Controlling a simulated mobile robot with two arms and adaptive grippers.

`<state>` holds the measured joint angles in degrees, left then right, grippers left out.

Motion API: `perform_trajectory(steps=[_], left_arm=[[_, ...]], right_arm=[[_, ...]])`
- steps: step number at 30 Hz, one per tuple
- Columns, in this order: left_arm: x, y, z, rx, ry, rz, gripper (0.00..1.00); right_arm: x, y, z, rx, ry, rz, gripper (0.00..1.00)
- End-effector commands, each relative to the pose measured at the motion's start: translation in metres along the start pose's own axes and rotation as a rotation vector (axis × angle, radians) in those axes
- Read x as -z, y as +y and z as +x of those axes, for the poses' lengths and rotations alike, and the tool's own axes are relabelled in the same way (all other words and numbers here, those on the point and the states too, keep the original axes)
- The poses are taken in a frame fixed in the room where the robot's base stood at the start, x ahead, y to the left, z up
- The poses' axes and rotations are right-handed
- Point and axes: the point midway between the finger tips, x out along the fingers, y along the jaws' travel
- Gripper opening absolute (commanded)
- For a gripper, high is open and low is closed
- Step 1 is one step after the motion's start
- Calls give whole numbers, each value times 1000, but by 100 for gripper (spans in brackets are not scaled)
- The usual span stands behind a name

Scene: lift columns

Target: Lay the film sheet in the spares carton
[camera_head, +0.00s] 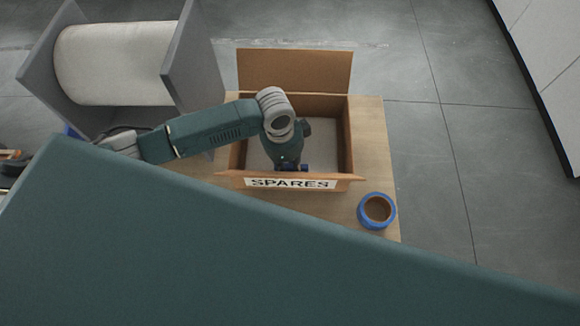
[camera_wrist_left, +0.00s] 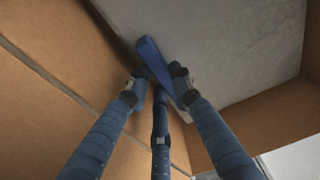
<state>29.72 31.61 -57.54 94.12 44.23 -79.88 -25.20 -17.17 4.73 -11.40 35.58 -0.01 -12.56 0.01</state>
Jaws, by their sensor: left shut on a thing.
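The spares carton (camera_head: 291,184) stands open on a wooden table, its label facing me. My left gripper (camera_head: 288,169) reaches down inside it near the front wall. A flat pale grey surface (camera_wrist_left: 215,45) lies beyond the strip between the brown carton walls. I cannot tell whether it is the sheet or the carton floor. My right gripper is not in view.
A roll of blue tape (camera_head: 377,210) lies on the table (camera_head: 375,130) right of the carton. A large white roll (camera_head: 113,64) sits between grey panels (camera_head: 197,60) at the upper left. The carton's back flap (camera_head: 295,70) stands up. Grey floor is clear to the right.

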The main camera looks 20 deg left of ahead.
Motion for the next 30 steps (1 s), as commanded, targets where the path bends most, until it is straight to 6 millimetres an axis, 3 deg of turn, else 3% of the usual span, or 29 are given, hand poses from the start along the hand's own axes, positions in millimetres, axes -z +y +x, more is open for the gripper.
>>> perform_trajectory(steps=[5, 16, 17, 19, 30], left_arm=[[-3, 0, 20, 1, -1, 0, 2], [-3, 0, 24, 1, 0, 0, 2], [-3, 0, 24, 1, 0, 0, 25], [-3, 0, 24, 1, 0, 0, 39], [-3, -1, 19, 3, 0, 0, 40]], right_arm=[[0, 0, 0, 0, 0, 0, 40], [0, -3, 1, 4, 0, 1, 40], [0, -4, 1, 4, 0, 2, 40], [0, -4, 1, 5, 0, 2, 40], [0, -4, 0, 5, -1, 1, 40]])
